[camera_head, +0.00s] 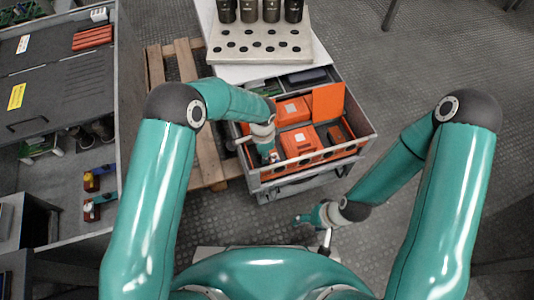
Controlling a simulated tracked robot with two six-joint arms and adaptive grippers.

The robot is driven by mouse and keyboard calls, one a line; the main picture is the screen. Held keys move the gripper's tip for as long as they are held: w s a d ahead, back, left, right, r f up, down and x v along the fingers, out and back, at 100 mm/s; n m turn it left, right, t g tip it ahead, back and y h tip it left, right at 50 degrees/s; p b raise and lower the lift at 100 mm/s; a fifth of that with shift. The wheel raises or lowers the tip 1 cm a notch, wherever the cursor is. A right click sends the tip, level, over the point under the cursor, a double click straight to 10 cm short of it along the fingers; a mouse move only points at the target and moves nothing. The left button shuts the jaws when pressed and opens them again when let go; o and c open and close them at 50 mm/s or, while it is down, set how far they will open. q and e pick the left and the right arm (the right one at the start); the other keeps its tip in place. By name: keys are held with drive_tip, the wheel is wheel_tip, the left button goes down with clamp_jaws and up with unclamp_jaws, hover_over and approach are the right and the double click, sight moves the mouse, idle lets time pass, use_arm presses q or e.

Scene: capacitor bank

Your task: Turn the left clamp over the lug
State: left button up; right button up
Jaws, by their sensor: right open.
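My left gripper (273,156) reaches down into the left part of an open drawer (318,160), beside an orange box (300,141). Its fingers are small and partly hidden by my wrist, so I cannot tell whether they are open or shut. My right gripper (303,219) is open and empty above the floor, in front of the drawer. I cannot make out the left clamp or the lug; they are too small, or hidden by my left arm.
A white bench (225,72) behind the drawer carries a holed block (262,46) and several dark cylinders (271,10). An orange panel (328,101) stands at the drawer's back right. A wooden pallet (208,160) and grey cabinet (65,90) lie left.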

use_arm(q)
drive_tip(key=shift+s+d, duration=0.1)
idle(0.4)
wheel_tip(320, 180, up, 12)
idle(0.5)
drive_tip(key=shift+s+f, duration=0.1)
drive_tip(key=shift+f, duration=0.05)
idle(0.3)
